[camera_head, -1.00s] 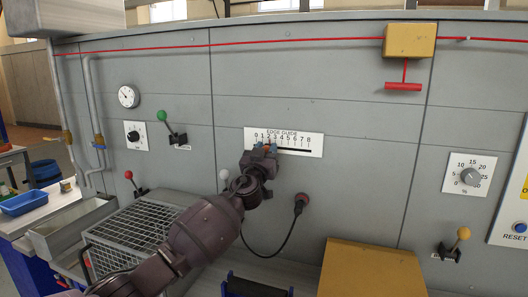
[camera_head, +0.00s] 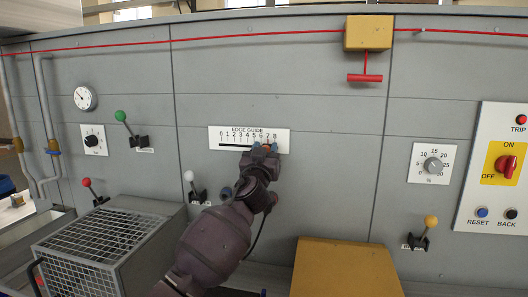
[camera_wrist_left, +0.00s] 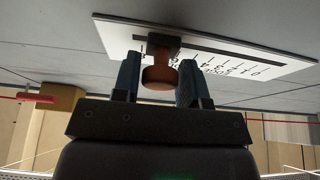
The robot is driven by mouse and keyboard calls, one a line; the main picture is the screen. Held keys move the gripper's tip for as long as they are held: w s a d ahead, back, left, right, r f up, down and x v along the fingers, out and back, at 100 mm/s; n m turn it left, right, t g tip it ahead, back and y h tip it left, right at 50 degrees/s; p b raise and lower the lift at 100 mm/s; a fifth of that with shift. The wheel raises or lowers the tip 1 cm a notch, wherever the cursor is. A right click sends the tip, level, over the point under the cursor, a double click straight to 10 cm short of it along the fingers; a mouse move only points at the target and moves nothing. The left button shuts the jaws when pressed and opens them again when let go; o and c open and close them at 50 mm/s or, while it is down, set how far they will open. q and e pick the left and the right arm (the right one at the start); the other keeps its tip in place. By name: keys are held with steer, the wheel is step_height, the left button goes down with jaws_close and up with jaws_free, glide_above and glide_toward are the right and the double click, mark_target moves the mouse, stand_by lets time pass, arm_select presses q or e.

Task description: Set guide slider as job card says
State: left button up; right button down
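The edge guide scale (camera_head: 215,134) is a white plate on the grey machine front, numbered 0 to 8, with a dark slot below the numbers. Its slider knob (camera_head: 267,146) is orange-brown and stands toward the right end, around 6 to 7; the exact mark is hard to read. My left gripper (camera_head: 265,149) is at the knob. The scale (camera_wrist_left: 225,62) is upside down there. I see no readable job card. My right gripper is out of view.
Levers with green (camera_head: 120,115), white (camera_head: 188,175), red (camera_head: 86,182) and yellow (camera_head: 430,220) knobs stick out around the scale. A percent dial (camera_head: 432,165) and a switch panel (camera_head: 489,140) are at right. A yellow box (camera_head: 345,268) and wire-mesh crate (camera_head: 85,245) stand below.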

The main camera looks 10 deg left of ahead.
arm_select(q)
steer(key=o, duration=0.3)
